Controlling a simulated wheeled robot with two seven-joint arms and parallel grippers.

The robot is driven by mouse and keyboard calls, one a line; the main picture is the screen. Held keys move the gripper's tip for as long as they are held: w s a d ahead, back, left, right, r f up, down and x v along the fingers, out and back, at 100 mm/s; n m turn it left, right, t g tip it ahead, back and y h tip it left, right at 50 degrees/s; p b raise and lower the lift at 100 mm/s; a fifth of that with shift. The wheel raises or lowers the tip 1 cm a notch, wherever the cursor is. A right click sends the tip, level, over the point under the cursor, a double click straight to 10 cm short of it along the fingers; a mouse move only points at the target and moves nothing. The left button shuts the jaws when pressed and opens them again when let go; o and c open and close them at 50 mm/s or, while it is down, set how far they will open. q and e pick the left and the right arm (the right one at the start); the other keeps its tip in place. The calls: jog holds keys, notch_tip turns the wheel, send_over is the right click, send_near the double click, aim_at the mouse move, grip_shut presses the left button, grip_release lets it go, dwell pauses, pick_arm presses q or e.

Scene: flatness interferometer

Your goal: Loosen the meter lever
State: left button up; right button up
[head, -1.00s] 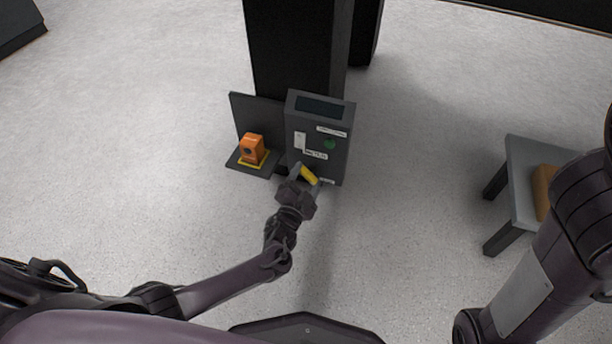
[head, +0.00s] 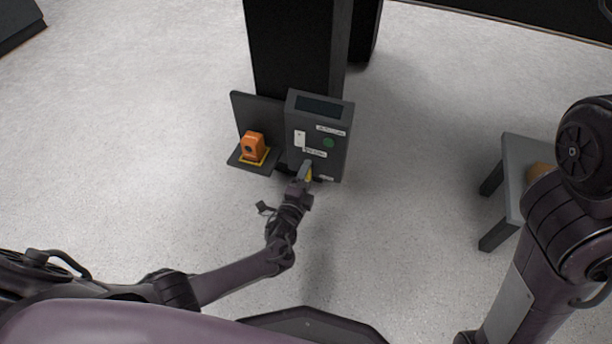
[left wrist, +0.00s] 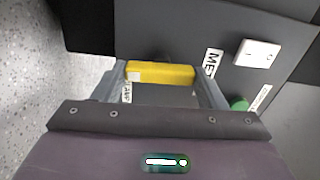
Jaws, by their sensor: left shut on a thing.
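The yellow meter lever (head: 309,177) is at the lower front of a dark grey meter box (head: 338,158), mostly hidden by my left gripper in the head view. In the left wrist view the lever (left wrist: 160,73) is a yellow bar lying crosswise between the fingers. My left gripper (head: 305,172) is shut on the lever, and its two fingers (left wrist: 165,78) touch the bar's ends. My right gripper is out of view; only part of my right arm shows at the right.
An orange device (head: 253,146) sits on a yellow-edged plate left of the box. The box has a green round button (head: 328,143), a white switch (left wrist: 257,53) and labels. A black column (head: 295,45) stands behind. A grey table (head: 512,160) is at the right; the floor between is clear.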

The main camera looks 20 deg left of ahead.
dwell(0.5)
pick_arm(q)
jog(key=o, duration=1)
